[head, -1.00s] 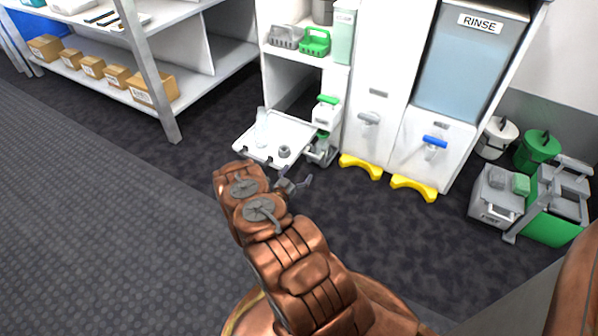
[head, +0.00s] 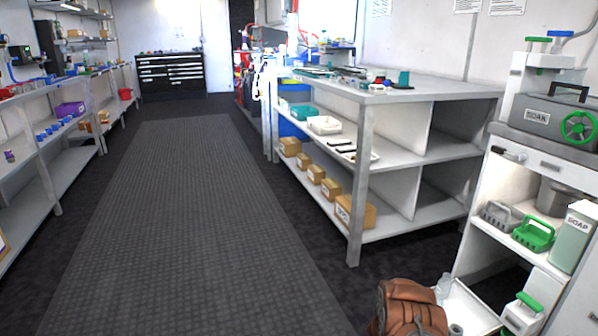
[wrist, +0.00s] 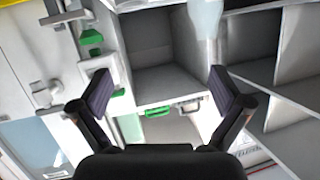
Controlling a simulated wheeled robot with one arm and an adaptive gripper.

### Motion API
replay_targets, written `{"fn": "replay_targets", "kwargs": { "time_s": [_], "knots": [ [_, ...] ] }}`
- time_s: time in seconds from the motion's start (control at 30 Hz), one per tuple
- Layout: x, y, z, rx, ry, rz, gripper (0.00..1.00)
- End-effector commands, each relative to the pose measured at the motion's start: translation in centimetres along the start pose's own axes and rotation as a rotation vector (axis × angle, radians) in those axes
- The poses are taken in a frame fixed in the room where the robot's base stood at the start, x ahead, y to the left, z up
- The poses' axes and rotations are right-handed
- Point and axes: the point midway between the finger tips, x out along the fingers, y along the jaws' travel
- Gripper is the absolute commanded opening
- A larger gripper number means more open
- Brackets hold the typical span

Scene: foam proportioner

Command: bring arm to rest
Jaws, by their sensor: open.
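My gripper (wrist: 165,95) is open in the wrist view, with its two dark pads apart and nothing between them. Beyond the pads the wrist view shows a tilted view of an open grey compartment (wrist: 160,85). In the head view a copper-coloured part of my arm (head: 408,308) shows at the bottom, right of centre. My gripper itself is not visible in the head view. The arm stands just left of a small white tray (head: 470,312), part of which it hides.
A grey shelf table (head: 358,215) with cardboard boxes (head: 355,212) stands behind the arm. The ribbed floor mat (head: 190,230) is clear. Shelves (head: 45,180) line the left wall.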

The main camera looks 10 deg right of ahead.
Motion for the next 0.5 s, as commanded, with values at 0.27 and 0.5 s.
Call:
{"fn": "replay_targets", "kwargs": {
  "time_s": [0.27, 0.5],
  "knots": [
    [-6.1, -9.2, -6.5, 0.021, -0.209, -0.153, 1.0],
    [-12.9, -15.5, -11.7, 0.002, -0.379, -0.286, 1.0]
  ]
}}
